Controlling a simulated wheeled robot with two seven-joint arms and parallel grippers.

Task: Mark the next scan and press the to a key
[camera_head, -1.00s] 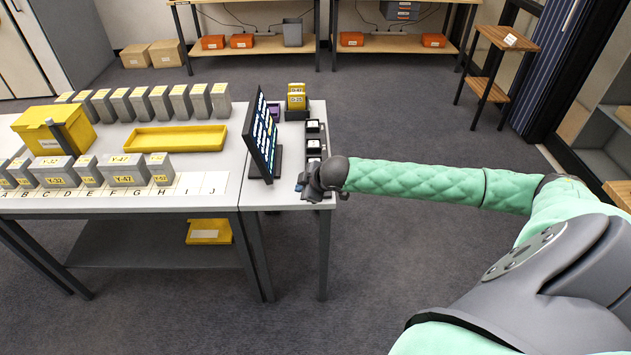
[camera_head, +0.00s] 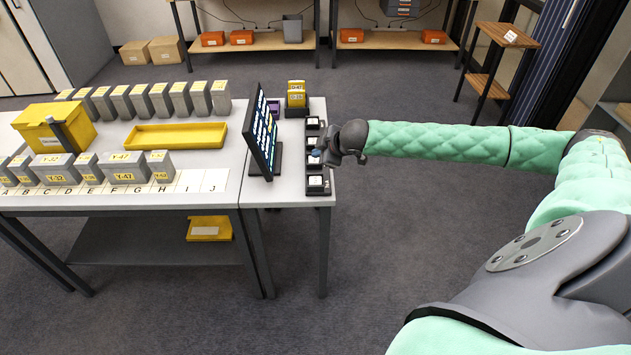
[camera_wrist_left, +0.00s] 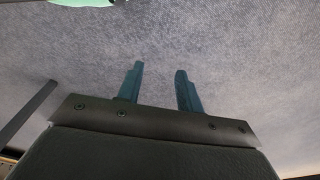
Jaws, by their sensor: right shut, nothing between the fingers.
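A row of black keys with white caps runs along the right edge of the small table (camera_head: 290,197). The front key (camera_head: 316,183) and the back key (camera_head: 312,123) show clearly. The keys between them are partly hidden by my right gripper (camera_head: 320,155), which is shut and empty, over or just beside the middle of the row. I cannot tell whether it touches a key. A dark screen (camera_head: 262,140) with lit rows stands left of the keys, seen at a steep angle. My left gripper (camera_wrist_left: 159,68) is open and empty above grey carpet in the left wrist view.
Yellow-labelled boxes (camera_head: 296,96) stand in a dark holder behind the keys. The long table at left carries grey boxes (camera_head: 123,167), a yellow tray (camera_head: 178,136) and a yellow bin (camera_head: 54,127). Open carpet (camera_head: 420,220) lies to the right.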

